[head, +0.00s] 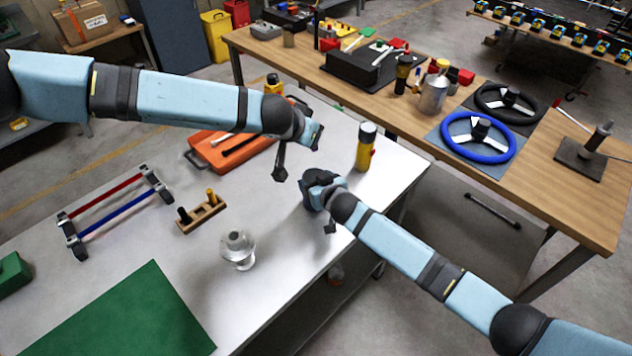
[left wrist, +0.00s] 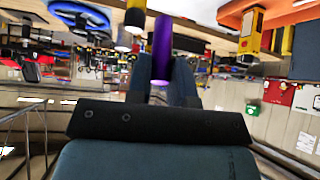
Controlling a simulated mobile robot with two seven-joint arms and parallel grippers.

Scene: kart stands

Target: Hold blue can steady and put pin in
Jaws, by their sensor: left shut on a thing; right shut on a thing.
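My left gripper (head: 299,152) is above the white table, near its back edge. In the left wrist view its fingers (left wrist: 163,84) are shut on a purple pin (left wrist: 162,48) that sticks out beyond them. My right gripper (head: 323,202) is lower and to the right, close to the table's right edge. It is shut on a dark, rounded thing that its own fingers mostly cover. I cannot make out clearly whether this is the blue can. A wooden pin block (head: 203,217) stands on the table with a dark pin and a yellow pin upright in it.
A yellow and black bottle (head: 365,148) stands just behind my right gripper. An orange case (head: 233,150) lies at the back. A glass-like vessel (head: 238,249), a rack with red and blue bars (head: 115,207) and a green mat (head: 140,315) are on the white table (head: 285,270).

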